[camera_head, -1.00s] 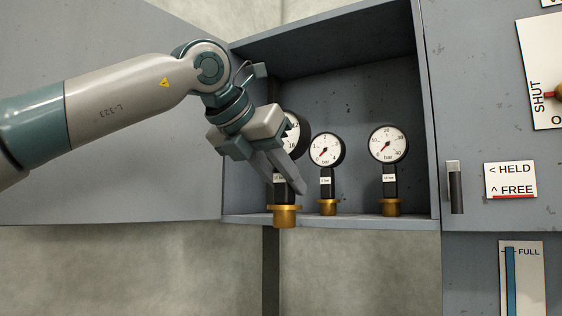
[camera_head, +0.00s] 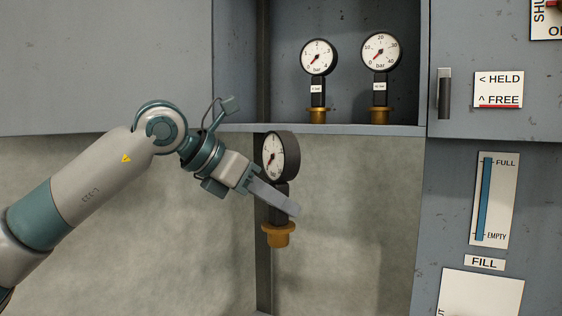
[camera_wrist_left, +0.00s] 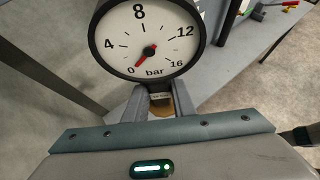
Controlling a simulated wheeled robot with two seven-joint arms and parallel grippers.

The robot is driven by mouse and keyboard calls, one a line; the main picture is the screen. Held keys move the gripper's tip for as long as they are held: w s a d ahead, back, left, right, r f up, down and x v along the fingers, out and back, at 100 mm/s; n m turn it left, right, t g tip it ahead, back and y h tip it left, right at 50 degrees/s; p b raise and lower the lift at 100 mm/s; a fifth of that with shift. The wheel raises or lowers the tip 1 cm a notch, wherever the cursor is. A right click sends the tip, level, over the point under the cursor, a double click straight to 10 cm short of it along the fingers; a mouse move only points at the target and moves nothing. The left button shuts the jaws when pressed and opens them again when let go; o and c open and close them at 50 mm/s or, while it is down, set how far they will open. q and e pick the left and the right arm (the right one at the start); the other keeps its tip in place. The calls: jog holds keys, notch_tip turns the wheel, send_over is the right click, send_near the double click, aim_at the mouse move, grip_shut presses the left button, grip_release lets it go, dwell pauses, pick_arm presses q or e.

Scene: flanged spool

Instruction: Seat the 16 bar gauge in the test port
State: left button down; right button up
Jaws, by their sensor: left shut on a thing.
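The 16 bar gauge has a round white dial (camera_head: 274,157) with a black rim, a black stem and a brass base fitting (camera_head: 279,235). My left gripper (camera_head: 274,196) is shut on its stem and holds it in the air, below the shelf and slightly tilted. In the left wrist view the dial (camera_wrist_left: 148,40) reads up to 16 bar and its needle points near 0. The fingers (camera_wrist_left: 158,103) sit on both sides of the stem there, and the dial hides part of the view beyond. The test port is not seen in these frames. My right gripper is not in view.
Two other gauges, a 4 bar one (camera_head: 318,58) and a 40 bar one (camera_head: 380,52), stand on the open cabinet shelf (camera_head: 350,130). A panel at right carries a dark handle (camera_head: 444,95), a HELD/FREE label (camera_head: 498,90) and a FULL/EMPTY level gauge (camera_head: 494,200).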

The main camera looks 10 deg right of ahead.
pick_arm(q)
jog(key=s+a+f, duration=0.2)
jog(key=a+f, duration=0.5)
jog(key=f, duration=0.5)
jog(key=s+a+f, duration=0.1)
jog(key=a+f, duration=0.5)
jog(key=f, duration=0.5)
jog(key=s+a+f+n+t, duration=0.1)
jog(key=s+a+f, duration=0.4)
jog(key=a+f, duration=0.3)
jog(key=s+a+f+n+t+y, duration=0.1)
jog(key=s+a+f, duration=0.4)
jog(key=a+f, duration=0.3)
jog(key=shift+s+n, duration=0.15)
jog(key=shift+n, duration=0.25)
jog(key=shift+f, duration=0.1)
